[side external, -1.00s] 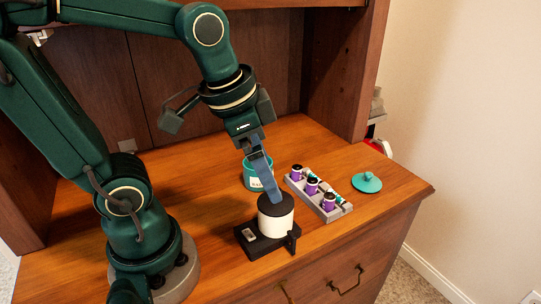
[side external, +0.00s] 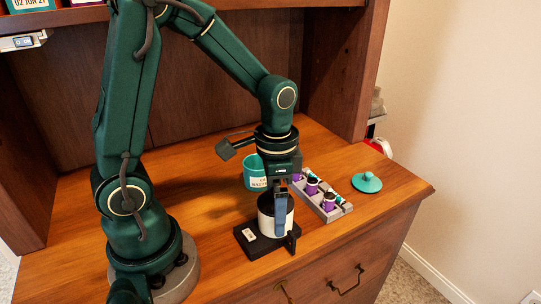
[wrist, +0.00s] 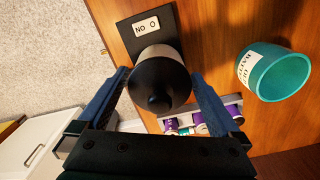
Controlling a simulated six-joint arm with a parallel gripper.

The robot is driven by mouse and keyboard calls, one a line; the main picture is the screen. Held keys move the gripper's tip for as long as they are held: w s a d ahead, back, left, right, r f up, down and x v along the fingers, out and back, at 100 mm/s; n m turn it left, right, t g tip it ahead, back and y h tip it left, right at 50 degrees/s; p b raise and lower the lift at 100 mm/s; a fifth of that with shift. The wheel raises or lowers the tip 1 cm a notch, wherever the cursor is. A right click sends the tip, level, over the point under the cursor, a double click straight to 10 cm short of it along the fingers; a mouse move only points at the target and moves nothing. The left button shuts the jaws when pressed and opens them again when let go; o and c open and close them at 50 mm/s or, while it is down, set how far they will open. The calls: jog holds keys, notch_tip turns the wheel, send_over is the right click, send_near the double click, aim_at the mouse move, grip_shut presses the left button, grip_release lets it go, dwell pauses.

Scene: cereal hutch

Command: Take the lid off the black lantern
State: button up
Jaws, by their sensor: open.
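The black lantern (side external: 266,227) has a black base, a pale body and a round dark lid. It stands upright on the wooden top. The lid with its small knob fills the middle of the wrist view (wrist: 158,82). My gripper (side external: 280,222) points down over the lantern, one blue finger in front of its body. In the wrist view my gripper (wrist: 160,76) is open, with a finger on each side of the lid. A small gap seems to show on both sides; contact cannot be told. The far finger is hidden in the side view.
A teal cup (side external: 253,172) with a label stands close behind the lantern. A grey tray (side external: 333,213) of purple-and-white cylinders lies to its right. A teal lid (side external: 367,182) with a knob lies farther right. The hutch wall (side external: 345,75) rises behind.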

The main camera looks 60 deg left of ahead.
jog(key=shift+f, duration=0.35)
jog(key=c, duration=1.2)
jog(key=shift+o, duration=0.2)
